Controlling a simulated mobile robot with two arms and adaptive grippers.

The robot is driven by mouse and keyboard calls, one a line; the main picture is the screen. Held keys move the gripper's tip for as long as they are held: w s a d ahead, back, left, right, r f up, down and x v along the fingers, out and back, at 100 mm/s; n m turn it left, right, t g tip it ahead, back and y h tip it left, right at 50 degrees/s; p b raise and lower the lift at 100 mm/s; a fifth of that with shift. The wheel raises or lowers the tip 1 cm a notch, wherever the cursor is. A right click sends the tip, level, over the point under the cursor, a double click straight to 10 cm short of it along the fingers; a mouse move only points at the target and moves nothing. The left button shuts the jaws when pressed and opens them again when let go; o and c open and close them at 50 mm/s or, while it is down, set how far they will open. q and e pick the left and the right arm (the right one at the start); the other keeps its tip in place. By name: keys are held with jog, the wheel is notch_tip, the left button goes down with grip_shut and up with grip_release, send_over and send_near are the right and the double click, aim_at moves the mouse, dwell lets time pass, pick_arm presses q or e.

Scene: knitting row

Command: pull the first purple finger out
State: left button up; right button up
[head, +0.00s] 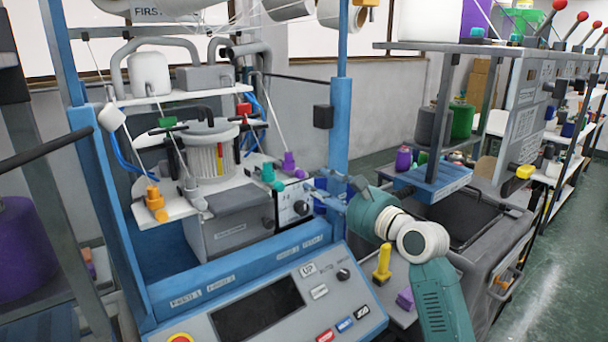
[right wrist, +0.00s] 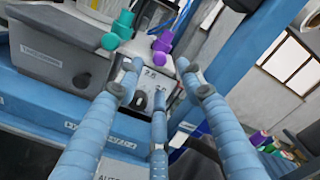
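The purple finger (head: 290,164) sits on the right end of the machine's white plate, beside a teal finger (head: 270,178). An orange finger (head: 155,202) sits on the plate's left side. In the right wrist view, the purple finger (right wrist: 162,43) and the teal finger (right wrist: 119,34) show beyond my fingertips. My right gripper (head: 324,195) is to the right of the purple finger and slightly below it, apart from it. In the right wrist view the gripper (right wrist: 160,74) has its blue fingers spread, with nothing between them. My left gripper is out of view.
A blue post (head: 341,130) stands close behind my right gripper. A control panel (head: 265,305) is in front. A yellow peg (head: 383,262) stands and a purple piece (head: 405,298) rests on a grey surface at the lower right. Thin threads hang above the plate.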

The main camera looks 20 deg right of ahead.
aim_at(302, 176)
jog(key=p+x, duration=0.1)
jog(key=x, duration=0.5)
jog(key=shift+w, duration=0.2)
jog(key=shift+w+a+f+p, duration=0.1)
jog(key=shift+w+a+p, duration=0.2)
jog(key=shift+w, duration=0.35)
grip_shut()
